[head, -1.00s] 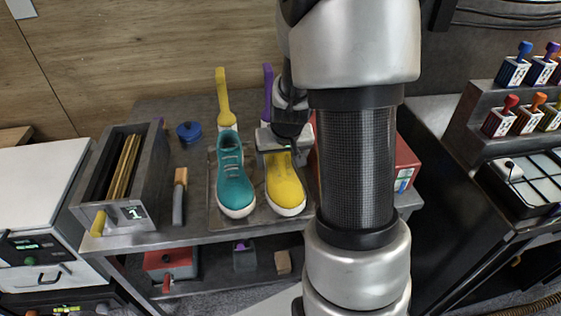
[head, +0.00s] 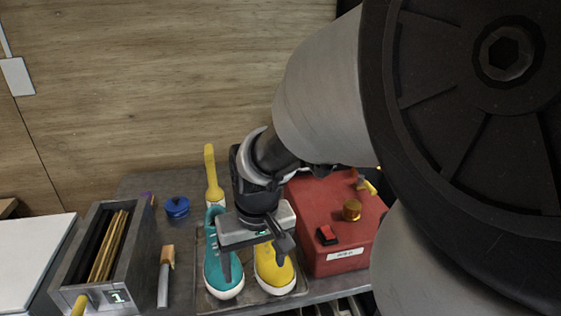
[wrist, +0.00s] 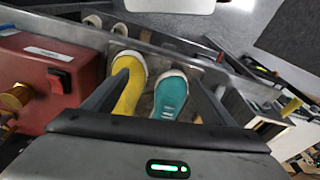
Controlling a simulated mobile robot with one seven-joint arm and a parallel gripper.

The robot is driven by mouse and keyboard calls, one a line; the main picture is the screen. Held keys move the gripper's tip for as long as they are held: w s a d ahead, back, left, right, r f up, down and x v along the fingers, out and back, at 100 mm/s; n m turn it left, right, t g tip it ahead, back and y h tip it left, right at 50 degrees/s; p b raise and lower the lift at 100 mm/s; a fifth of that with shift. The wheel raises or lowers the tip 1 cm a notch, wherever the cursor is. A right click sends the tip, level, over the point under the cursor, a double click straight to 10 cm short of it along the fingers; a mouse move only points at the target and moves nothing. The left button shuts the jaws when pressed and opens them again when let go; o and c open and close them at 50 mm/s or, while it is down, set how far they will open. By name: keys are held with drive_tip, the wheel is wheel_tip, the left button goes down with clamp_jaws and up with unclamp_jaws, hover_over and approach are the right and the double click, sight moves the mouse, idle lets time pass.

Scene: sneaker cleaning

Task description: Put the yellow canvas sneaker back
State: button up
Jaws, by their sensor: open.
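The yellow canvas sneaker (head: 273,272) stands on a grey tray (head: 208,299) on the bench, to the right of a teal sneaker (head: 221,270). My gripper (head: 256,262) is open above the two shoes in the head view, and its body hides the yellow sneaker's rear part. In the wrist view the yellow sneaker (wrist: 130,88) and the teal sneaker (wrist: 171,94) both show between my spread fingers (wrist: 160,105). Nothing is held. I cannot tell whether a finger touches either shoe.
A red box (head: 338,222) with a brass knob stands close right of the tray. A yellow-handled brush (head: 212,175) is behind the shoes. A blue-lidded pot (head: 177,207), a wooden-handled tool (head: 166,277) and a grey bin (head: 132,250) stand left.

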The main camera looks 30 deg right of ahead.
drive_tip(key=s+a+r+t+p, duration=0.1)
drive_tip(key=s+a+r, duration=0.1)
drive_tip(key=r, duration=0.5)
drive_tip(key=s+a+r+n+t+p, duration=0.1)
drive_tip(key=s+r+t+p, duration=0.1)
drive_tip(key=s+r, duration=0.2)
wheel_tip(320, 180, up, 3)
drive_tip(key=shift+a, duration=0.35)
drive_tip(key=shift+s, duration=0.1)
